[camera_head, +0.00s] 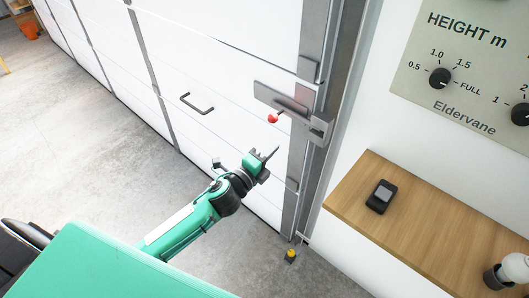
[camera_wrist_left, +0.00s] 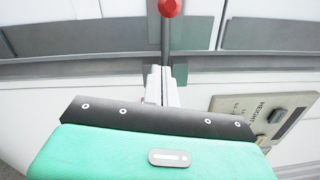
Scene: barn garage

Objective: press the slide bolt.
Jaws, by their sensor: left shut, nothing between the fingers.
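The slide bolt (camera_head: 291,107) is a grey metal bar in a bracket at the right edge of the white garage door. A red knob (camera_head: 272,118) sits at the end of its short handle. The red knob also shows at the top of the left wrist view (camera_wrist_left: 170,8), with the handle's grey stem below it. My left gripper (camera_head: 273,153) is shut and empty, just below the knob and apart from it in the head view. In the left wrist view its shut fingers (camera_wrist_left: 163,85) point toward the stem; I cannot tell if they touch. My right gripper is not in view.
The white door (camera_head: 230,70) carries a dark pull handle (camera_head: 197,104). To the right are a wooden shelf (camera_head: 430,225) with a dark handheld device (camera_head: 381,196), and a height dial panel (camera_head: 470,80). A yellow-topped floor piece (camera_head: 291,254) stands near the door's foot.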

